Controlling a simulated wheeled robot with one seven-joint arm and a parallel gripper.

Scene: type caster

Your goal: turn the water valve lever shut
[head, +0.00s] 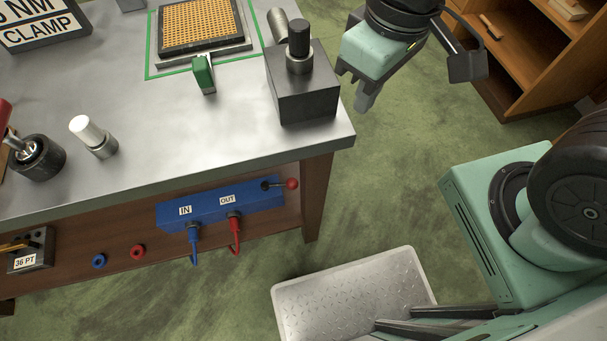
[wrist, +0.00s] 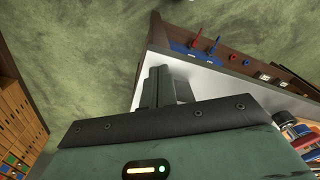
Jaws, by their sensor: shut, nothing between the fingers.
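The valve is a blue block (head: 221,207) on the front of the bench, labelled IN and OUT, with a blue hose (head: 193,245) and a red hose (head: 235,235) below. Its lever (head: 279,185) is a short dark rod with a red ball knob, pointing sideways to the right at the block's right end. My gripper (head: 362,96) is shut and empty, right of the bench's corner, up and right of the lever and apart from it. In the wrist view its fingers (wrist: 158,88) are together; the blue block (wrist: 190,51) shows beyond them, and I cannot make out the lever there.
The metal bench top (head: 160,150) has a dark block (head: 303,92) with a post near its right corner. A wooden leg (head: 318,195) stands right of the lever. A ridged metal plate (head: 350,295) lies low in front. Shelves (head: 540,60) stand at the upper right. Green floor between is clear.

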